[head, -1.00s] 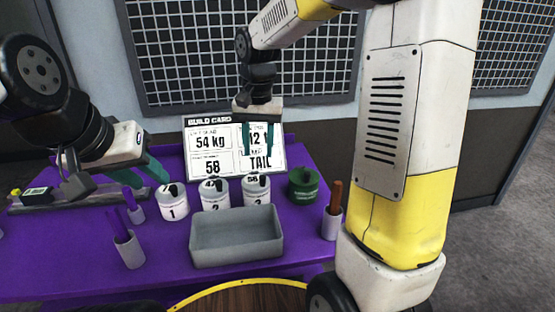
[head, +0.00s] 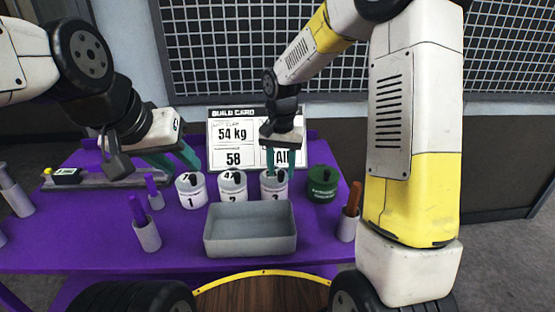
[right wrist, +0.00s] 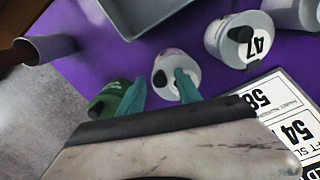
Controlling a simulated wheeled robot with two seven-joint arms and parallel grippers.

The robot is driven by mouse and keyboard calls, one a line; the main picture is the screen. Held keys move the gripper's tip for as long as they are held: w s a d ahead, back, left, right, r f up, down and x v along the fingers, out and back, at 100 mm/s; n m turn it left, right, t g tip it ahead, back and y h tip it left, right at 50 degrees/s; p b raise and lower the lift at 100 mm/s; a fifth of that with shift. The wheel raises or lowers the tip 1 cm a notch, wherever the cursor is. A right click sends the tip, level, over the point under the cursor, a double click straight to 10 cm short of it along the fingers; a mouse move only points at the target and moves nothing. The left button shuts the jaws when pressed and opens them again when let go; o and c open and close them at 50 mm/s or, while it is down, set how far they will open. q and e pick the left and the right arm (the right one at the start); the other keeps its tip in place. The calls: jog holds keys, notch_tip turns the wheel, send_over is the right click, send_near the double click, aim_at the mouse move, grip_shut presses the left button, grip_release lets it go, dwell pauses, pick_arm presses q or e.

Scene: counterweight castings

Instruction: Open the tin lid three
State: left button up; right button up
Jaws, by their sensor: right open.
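Tin three (head: 274,192) is a white tin with a dark knob on its lid, third in the row on the purple table. Its lid looks closed; the fingers partly hide its top. My right gripper (head: 277,172) points down at its lid, open. In the right wrist view the green fingers (right wrist: 161,88) are apart near the tin's lid (right wrist: 175,62), and one overlaps it. I cannot tell whether they touch it. My left gripper (head: 184,166) looks open and empty, behind and left of tin one (head: 191,196).
Tin two (head: 232,189) stands left of tin three, a green tin (head: 322,187) close on its right. A grey tray (head: 250,246) sits in front. A build card (head: 234,153) stands behind. Cups with sticks (head: 347,226) stand at both sides.

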jog(key=shift+c, duration=0.4)
grip_shut()
dwell(0.9)
